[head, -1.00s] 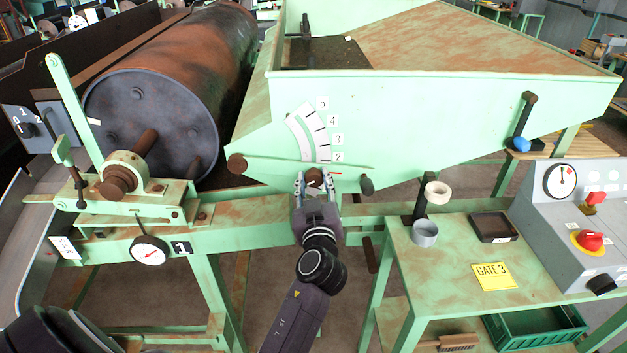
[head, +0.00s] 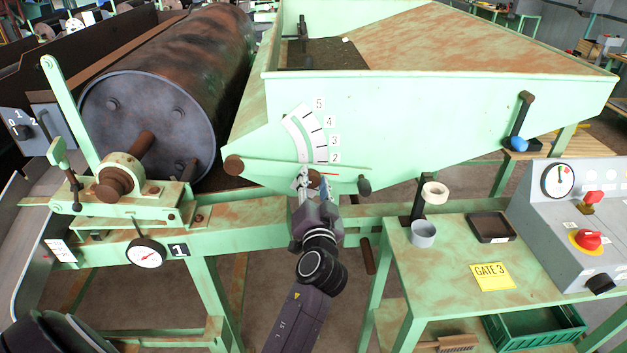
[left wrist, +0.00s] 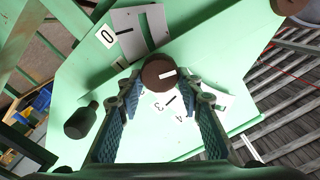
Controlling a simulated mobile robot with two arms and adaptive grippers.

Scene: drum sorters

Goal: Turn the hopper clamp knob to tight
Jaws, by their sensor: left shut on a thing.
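The clamp knob is a round brown knob (left wrist: 163,73) with a white line on its face, on the green front of the hopper (head: 440,105). In the left wrist view the line runs sideways, toward the right edge of the knob. My left gripper (head: 314,182) is shut on the knob, with one blue-padded finger on each side of it. In the head view the fingers mostly hide the knob. My right gripper is not in view.
A numbered white scale (head: 305,133) lies just above my left gripper. A dark handle (head: 364,185) sticks out close on its right, and another brown knob (head: 234,165) is to the left. A green side table (head: 450,262) and grey control panel (head: 575,225) stand at the right.

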